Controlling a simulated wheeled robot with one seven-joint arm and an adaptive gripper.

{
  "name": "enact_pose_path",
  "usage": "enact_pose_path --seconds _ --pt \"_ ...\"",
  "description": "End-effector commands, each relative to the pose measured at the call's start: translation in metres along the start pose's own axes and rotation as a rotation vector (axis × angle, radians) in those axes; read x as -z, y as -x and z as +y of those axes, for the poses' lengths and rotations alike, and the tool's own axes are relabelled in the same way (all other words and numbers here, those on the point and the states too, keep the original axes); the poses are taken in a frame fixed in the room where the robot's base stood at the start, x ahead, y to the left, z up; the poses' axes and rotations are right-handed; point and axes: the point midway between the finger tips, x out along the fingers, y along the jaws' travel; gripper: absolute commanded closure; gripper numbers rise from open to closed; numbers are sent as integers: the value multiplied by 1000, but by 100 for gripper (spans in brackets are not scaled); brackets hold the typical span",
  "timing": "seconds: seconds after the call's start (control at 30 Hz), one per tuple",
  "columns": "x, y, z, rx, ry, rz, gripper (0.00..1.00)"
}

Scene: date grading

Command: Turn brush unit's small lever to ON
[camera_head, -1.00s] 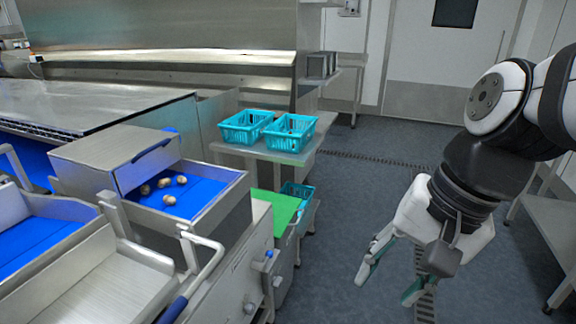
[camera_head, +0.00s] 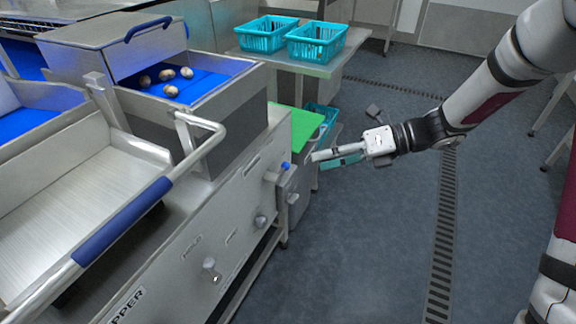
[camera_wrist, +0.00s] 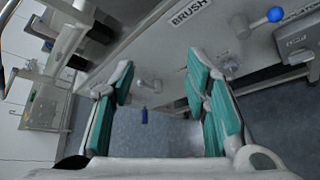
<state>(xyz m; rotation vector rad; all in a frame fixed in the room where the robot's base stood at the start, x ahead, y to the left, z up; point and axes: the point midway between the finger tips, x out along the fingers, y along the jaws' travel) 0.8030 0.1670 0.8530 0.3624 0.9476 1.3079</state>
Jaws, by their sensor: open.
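The machine's steel front panel (camera_head: 225,225) carries labels and small controls. In the wrist view a BRUSH label (camera_wrist: 190,11) is readable. Near it are a lever with a blue ball end (camera_wrist: 262,20), a grey knob (camera_wrist: 228,64) and a small metal fitting (camera_wrist: 149,84) with a dark blue piece below it. I cannot tell which is the small lever, nor read an ON mark. In the head view a blue-tipped lever (camera_head: 285,166) stands at the panel's right end. My gripper (camera_head: 328,157) is open and empty, right of that lever and apart from it. The wrist view shows its spread fingers (camera_wrist: 160,68).
Teal baskets (camera_head: 263,40) stand on a side table behind. A green sheet (camera_head: 303,130) lies beside the machine. The floor (camera_head: 370,250) in front is open.

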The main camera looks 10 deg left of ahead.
Motion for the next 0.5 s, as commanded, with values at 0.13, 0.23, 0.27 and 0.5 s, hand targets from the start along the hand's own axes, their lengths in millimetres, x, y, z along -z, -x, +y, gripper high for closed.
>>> enact_pose_path --seconds 0.13,0.23,0.27,0.5 --pt "5 -24 -77 -74 -335 -160 57" --pt "9 -36 -123 -128 -545 -263 57" --pt "11 -38 -136 -144 -603 -290 57" --pt "23 -51 -202 -242 -906 -440 57"
